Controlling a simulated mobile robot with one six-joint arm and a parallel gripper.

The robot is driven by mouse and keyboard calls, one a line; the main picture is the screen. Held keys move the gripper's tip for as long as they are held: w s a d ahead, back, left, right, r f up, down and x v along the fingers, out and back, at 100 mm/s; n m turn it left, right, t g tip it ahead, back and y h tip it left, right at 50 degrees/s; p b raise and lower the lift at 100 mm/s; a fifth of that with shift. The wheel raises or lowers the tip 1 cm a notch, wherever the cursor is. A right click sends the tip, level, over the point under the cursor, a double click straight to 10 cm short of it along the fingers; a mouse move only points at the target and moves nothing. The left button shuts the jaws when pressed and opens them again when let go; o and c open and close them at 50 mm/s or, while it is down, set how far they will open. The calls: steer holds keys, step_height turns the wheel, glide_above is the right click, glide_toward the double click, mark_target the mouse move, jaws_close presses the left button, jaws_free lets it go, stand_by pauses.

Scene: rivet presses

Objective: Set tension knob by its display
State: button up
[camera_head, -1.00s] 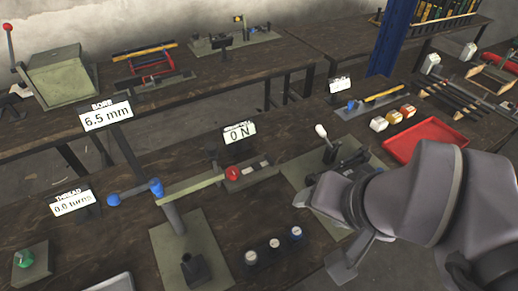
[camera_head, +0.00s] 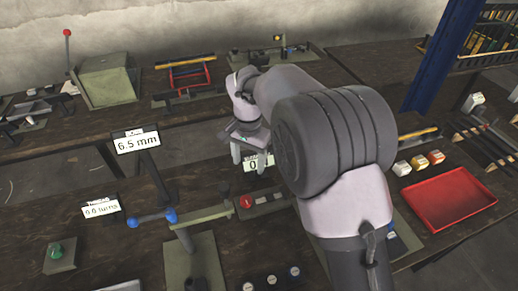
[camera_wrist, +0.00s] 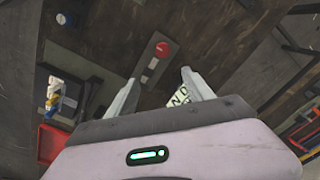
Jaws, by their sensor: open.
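A red knob (camera_head: 247,201) sits on a small block on the near bench, beside a dark strip with pale squares. It shows in the wrist view (camera_wrist: 163,48) beyond my fingertips. A white display (camera_head: 256,164) reading 0 stands behind the knob, partly hidden by my gripper. In the wrist view the display (camera_wrist: 179,98) is partly behind the right finger, with an N visible. My gripper (camera_head: 250,155) is open and empty, above and behind the knob, apart from it. The wrist view shows its two spread fingers (camera_wrist: 160,76). I cannot read the display's heading.
A 6.5 mm display (camera_head: 138,142) and a turns display (camera_head: 101,208) stand to the left. A blue-ended lever (camera_head: 170,216) is left of the knob. A green knob (camera_head: 57,251) sits front left. A red tray (camera_head: 448,199) lies at right. My arm hides part of the bench.

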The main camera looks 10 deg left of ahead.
mark_target(246, 200)
steer(key=f+b, duration=0.1)
steer(key=f, duration=0.5)
steer(key=a+f+b, duration=0.1)
steer(key=f, duration=0.6)
steer(key=f+b, duration=0.1)
steer(key=f, duration=0.5)
steer(key=shift+a+f+b, duration=0.25)
steer(key=shift+a+b, duration=0.05)
steer(key=shift+b, duration=0.1)
steer(key=shift+s, duration=0.1)
jaws_close()
